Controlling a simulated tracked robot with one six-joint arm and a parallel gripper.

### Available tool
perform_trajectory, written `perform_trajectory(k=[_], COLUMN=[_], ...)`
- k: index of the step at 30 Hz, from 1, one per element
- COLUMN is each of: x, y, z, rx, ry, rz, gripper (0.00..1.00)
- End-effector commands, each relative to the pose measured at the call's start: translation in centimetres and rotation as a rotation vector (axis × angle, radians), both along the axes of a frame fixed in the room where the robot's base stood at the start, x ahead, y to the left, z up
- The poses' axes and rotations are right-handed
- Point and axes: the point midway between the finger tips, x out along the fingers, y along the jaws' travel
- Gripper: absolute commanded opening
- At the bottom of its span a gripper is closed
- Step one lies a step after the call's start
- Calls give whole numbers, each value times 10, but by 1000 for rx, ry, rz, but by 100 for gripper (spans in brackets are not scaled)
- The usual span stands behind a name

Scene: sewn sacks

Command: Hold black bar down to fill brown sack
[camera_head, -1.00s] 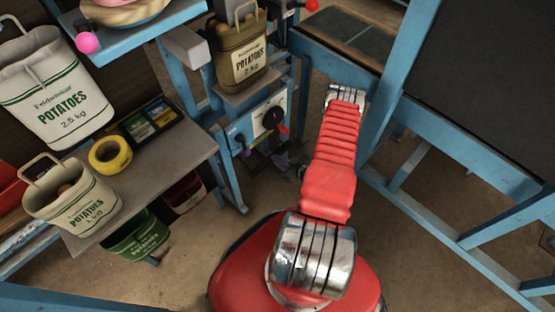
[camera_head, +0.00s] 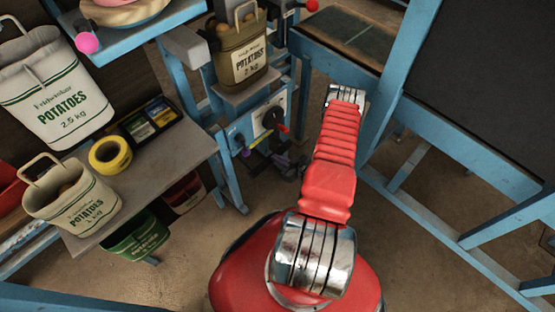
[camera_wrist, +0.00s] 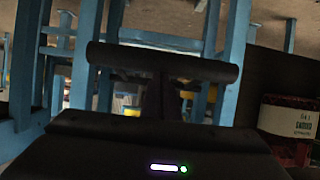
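The brown sack (camera_head: 237,62), printed POTATOES 2 kg, hangs upright with its handle raised, on a grey platform of the blue filling stand. Brown round potatoes (camera_head: 222,30) show at its mouth. In the wrist view the black bar (camera_wrist: 110,54) lies level across the picture, just ahead of my dark gripper (camera_wrist: 162,97). The fingers are dark and blend with the bar, so I cannot tell whether they are open or shut. In the head view my red arm reaches low beside the stand, and the gripper end is small and dark there.
A white 2.5 kg sack (camera_head: 50,90) and a smaller cream sack (camera_head: 75,198) are at left. Yellow tape (camera_head: 110,154) lies on the grey bench (camera_head: 165,160). A green sack (camera_head: 140,238) is below. A blue frame (camera_head: 420,155) stands close right of my arm. Open floor lies at lower right.

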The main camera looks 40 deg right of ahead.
Motion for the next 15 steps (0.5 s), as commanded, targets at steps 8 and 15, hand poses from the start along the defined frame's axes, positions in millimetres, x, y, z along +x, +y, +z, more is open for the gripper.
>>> perform_trajectory(k=[8,15], x=[-7,-9], y=[-5,-4], z=[-15,-2], rx=[-1,-2], ry=[46,35], rz=[-23,-19], gripper=[0,0])
